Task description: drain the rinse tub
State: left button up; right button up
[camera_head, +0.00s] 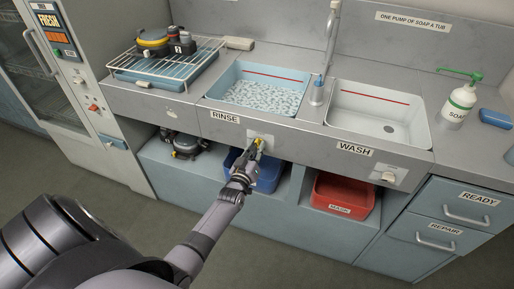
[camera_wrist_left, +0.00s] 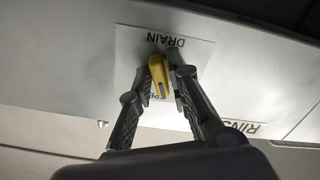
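The rinse tub (camera_head: 232,80) is a light blue basin set in the counter, marked RINSE, holding rippled, pale water. Below its front edge is a white drain plate (camera_head: 262,138). It also fills the middle of the left wrist view (camera_wrist_left: 195,62), with DRAIN written upside down. A yellow drain lever (camera_wrist_left: 158,72) stands out from this plate. My left gripper (camera_head: 254,150) is at the lever, with its fingers closed in on both sides of it in the left wrist view (camera_wrist_left: 163,68). The fingers partly cover the second word on the plate. My right gripper is not in view.
The wash tub (camera_head: 379,103) is right of the rinse tub, with its own drain plate (camera_head: 390,175). A wire rack (camera_head: 166,66) with gear stands left. A blue bin (camera_head: 268,178) and red bin (camera_head: 343,190) sit below the counter. A soap bottle (camera_head: 457,104) is at the right.

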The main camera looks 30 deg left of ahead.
pick_arm(q)
jog(key=shift+o, duration=1.2)
jog(key=shift+r, duration=0.1)
jog(key=v, duration=1.2)
